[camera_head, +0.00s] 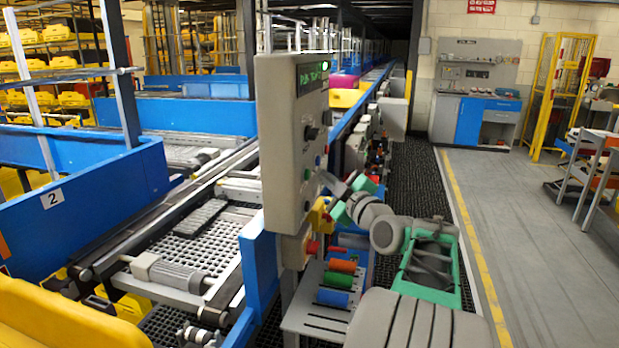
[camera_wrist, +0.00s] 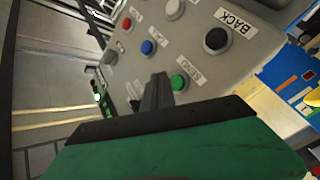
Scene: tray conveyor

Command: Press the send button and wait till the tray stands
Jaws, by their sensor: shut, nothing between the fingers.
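The grey control box (camera_head: 285,140) stands at the middle of the head view, with a lit green display on top. In the wrist view its panel (camera_wrist: 125,75) carries several coloured buttons. The green send button (camera_wrist: 179,83), beside a SEND label, is at the lower middle. My gripper (camera_wrist: 158,80) is shut and empty, its fingertips just left of the green button in the picture; I cannot tell whether they touch the panel. In the head view my gripper (camera_head: 334,193) is close to the box's button side.
A black button marked BACK (camera_wrist: 216,40), a blue button (camera_wrist: 148,47) and a white button (camera_wrist: 174,8) are nearby. A conveyor (camera_head: 205,225) runs left of the box. A rack with coloured rolls (camera_head: 335,297) is below it. The grey floor (camera_head: 530,220) at right is open.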

